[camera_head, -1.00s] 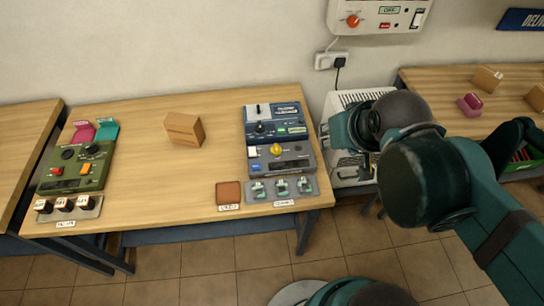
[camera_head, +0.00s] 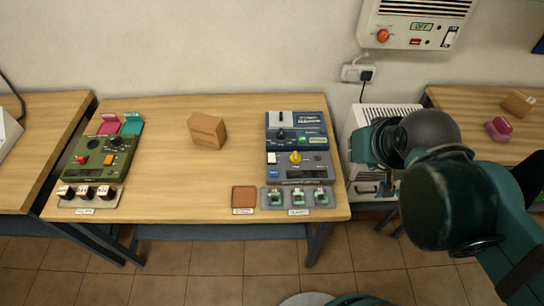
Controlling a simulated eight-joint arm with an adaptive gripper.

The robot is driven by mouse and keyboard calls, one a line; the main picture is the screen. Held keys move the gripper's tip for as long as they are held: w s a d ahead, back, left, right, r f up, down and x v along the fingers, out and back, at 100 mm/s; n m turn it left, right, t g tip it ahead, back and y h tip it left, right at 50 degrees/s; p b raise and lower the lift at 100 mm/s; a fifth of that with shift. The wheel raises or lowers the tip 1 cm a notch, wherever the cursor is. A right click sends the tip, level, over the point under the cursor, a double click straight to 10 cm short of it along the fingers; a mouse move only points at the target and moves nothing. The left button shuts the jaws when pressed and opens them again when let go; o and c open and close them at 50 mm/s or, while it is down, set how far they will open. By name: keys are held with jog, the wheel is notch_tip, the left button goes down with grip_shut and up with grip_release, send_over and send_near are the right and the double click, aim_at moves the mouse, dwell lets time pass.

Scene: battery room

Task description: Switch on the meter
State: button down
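No readable label tells me which device is the meter. A dark blue device (camera_head: 297,131) with a knob and a small green display stands at the right of the middle table. In front of it is a grey device (camera_head: 285,167) with a yellow knob, a white switch and a dark display. A green device (camera_head: 96,160) with red and orange controls and a dark display stands at the left. My gripper (camera_head: 386,187) hangs right of the table, in front of a pale ribbed box, apart from all these devices. Its fingers are small and partly hidden, so its opening is unclear.
A wall unit (camera_head: 400,42) reads OFF and has a red knob. Its cable runs to a socket (camera_head: 358,73). The pale ribbed box (camera_head: 357,125) stands between two tables.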

jog(key=shift+w+a+n, duration=0.55)
jog(key=shift+w+n, duration=0.15)
jog(key=shift+w, duration=0.1)
jog(key=n+g+p, duration=0.7)
jog(key=n+g, duration=0.1)
jog(key=n, duration=0.7)
send_over(272, 162)
jog(key=w+d, duration=0.2)
notch_tip(272, 162, down, 8)
jog(key=shift+a+f+n, duration=0.7)
jog(key=shift+a+n, duration=0.1)
jog(key=shift+a, duration=0.2)
jog(key=shift+f, duration=0.1)
jog(key=f, duration=0.4)
jog(key=s+f+b, duration=0.1)
jog(key=f, duration=0.8)
jog(key=shift+s+f, duration=0.3)
jog(key=shift+f, duration=0.05)
